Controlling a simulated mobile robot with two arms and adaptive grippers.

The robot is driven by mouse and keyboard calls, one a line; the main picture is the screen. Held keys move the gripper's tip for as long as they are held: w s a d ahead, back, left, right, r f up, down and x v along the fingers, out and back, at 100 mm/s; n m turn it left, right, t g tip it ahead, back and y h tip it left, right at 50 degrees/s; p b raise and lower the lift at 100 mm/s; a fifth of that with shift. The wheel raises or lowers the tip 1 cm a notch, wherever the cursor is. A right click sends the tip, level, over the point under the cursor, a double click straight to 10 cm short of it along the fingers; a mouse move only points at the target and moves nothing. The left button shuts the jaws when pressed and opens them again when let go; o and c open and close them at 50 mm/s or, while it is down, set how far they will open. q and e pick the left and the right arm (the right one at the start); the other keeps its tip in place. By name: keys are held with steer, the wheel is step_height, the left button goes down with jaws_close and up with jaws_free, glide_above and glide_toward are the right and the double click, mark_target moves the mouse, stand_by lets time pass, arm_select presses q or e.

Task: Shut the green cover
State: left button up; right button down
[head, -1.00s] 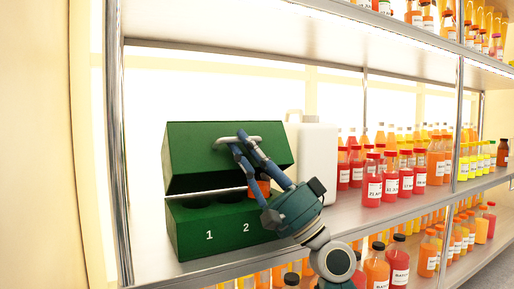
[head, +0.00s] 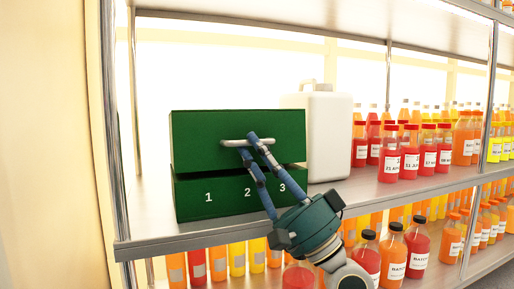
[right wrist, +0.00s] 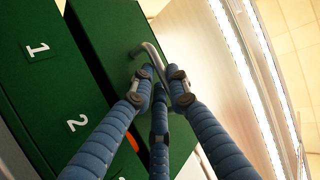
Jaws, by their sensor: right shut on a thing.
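The green cover (head: 200,128) sits low over the green box (head: 225,205), whose front bears the numbers 1, 2 and 3. My right gripper (head: 250,142) is shut on the metal handle (head: 232,143) on the cover's front. In the right wrist view, the fingers (right wrist: 160,84) close around the handle (right wrist: 147,50), and a bit of orange (right wrist: 132,142) shows in the gap. The box's inside is mostly hidden. My left gripper is out of view.
A white jug (head: 331,135) stands right behind the box. Red juice bottles (head: 391,160) stand further right on the same shelf. More bottles fill the shelf below. A metal post (head: 111,130) rises left of the box.

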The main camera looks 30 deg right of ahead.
steer(key=shift+w+f+h+b, duration=0.25)
steer(key=shift+f+h+b, duration=0.05)
steer(key=shift+f, duration=0.75)
steer(key=c, duration=1.9)
jaws_free()
steer(key=shift+w, duration=0.1)
steer(key=shift+c, duration=0.2)
